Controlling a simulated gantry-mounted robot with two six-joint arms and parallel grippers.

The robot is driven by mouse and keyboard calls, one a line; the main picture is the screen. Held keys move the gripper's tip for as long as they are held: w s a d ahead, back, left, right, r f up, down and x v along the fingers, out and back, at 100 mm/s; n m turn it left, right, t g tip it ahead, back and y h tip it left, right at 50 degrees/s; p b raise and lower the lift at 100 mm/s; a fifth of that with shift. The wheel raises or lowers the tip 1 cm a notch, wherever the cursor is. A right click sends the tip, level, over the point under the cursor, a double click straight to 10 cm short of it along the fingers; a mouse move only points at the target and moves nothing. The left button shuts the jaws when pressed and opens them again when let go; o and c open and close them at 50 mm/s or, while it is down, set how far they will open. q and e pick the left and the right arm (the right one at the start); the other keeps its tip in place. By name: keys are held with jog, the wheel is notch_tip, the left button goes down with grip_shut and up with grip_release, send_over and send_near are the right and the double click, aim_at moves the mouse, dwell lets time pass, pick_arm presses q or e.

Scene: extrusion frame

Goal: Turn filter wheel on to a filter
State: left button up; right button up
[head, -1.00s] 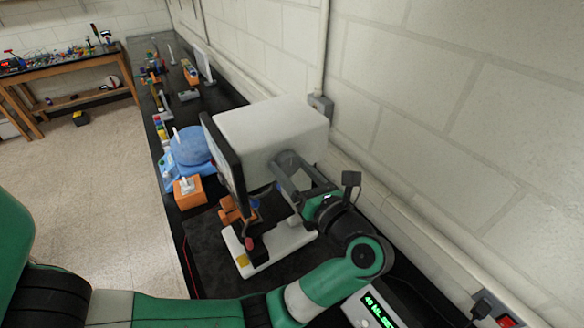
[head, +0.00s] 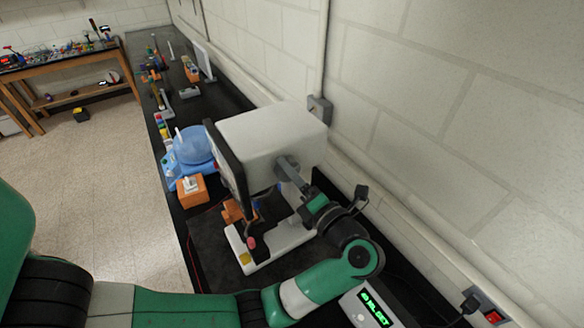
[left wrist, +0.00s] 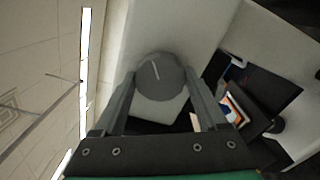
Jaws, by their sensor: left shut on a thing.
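The filter wheel is a round grey knob (left wrist: 161,76) with a white line on its face, in the left wrist view. It sits on the side of the white instrument box (head: 265,128), which also shows in the left wrist view (left wrist: 190,32). My left gripper (head: 286,168) reaches the box's right side in the head view. In the left wrist view my left gripper's fingers (left wrist: 163,84) lie on both sides of the knob and are shut on it. My right gripper is not in view.
The white box has a dark front panel (head: 227,165) and a white base (head: 268,243) on the black bench. An orange block (head: 191,190) and a blue domed device (head: 190,150) stand to the left. A box with a green display (head: 374,308) stands at front right. The wall runs close along the right.

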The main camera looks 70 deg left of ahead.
pick_arm(q)
jog(key=shift+m+p, duration=2.55)
jog(key=shift+m, duration=1.05)
jog(key=o, duration=1.3)
jog(key=w+d+b, duration=0.2)
jog(key=d+b, duration=0.3)
jog(key=d, duration=0.6)
jog(key=shift+w+d, duration=0.15)
jog(key=shift+d, duration=0.1)
jog(key=shift+a, duration=0.1)
